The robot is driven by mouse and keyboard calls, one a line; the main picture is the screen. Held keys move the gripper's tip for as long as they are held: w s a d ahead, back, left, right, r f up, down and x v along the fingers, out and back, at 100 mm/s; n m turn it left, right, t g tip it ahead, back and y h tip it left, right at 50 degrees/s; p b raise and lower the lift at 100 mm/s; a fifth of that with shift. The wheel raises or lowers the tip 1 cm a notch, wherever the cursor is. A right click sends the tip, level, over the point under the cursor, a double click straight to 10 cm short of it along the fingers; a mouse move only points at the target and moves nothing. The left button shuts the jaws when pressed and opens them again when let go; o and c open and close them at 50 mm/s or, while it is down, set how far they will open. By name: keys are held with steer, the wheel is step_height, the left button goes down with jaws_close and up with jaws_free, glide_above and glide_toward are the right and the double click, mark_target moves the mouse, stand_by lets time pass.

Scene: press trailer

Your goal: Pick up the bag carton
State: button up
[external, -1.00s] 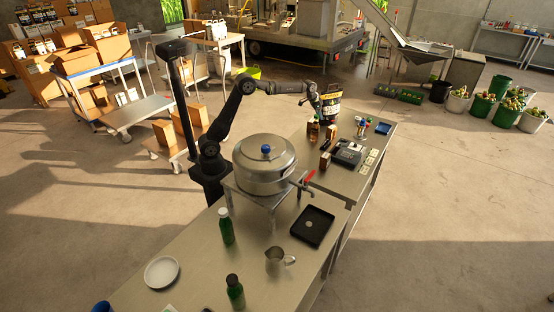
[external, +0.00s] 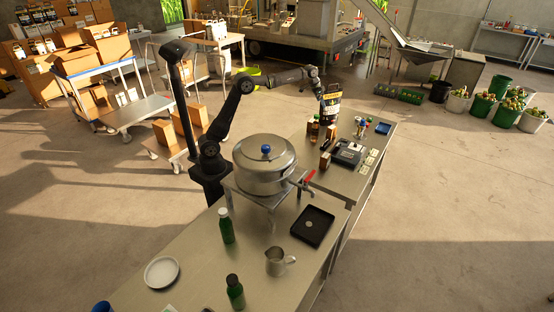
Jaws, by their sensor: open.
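A black carton with a yellow and white label (external: 331,104) stands at the far end of the steel table and looks like the bag carton. My gripper (external: 320,93) is at the upper left of this carton, pointing down. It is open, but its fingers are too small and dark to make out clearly. I cannot tell whether they touch the carton.
Bottles (external: 314,130) and a small brown box (external: 325,160) stand close in front of the carton. A large steel pot (external: 264,165) stands nearer, beside my arm.

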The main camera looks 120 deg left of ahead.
steer(key=w+d+r+n+t+h, duration=0.15)
steer(key=d+n+t, duration=0.35)
steer(key=d+n, duration=0.75)
steer(key=w+d+n+t+h, duration=0.15)
steer(key=d+n+t, duration=0.35)
steer(key=d+n, duration=0.75)
steer(key=n, duration=0.2)
glide_toward(329, 159)
steer(key=x, duration=0.3)
steer(key=shift+d+f, duration=0.2)
steer(key=shift+f, duration=0.1)
steer(key=shift+a+r+x, duration=0.1)
steer(key=shift+a+x, duration=0.05)
steer(key=shift+x, duration=1.4)
steer(key=shift+a+r+x, duration=0.1)
steer(key=shift+r+x, duration=0.05)
steer(key=shift+x, duration=1.35)
steer(key=shift+w, duration=0.1)
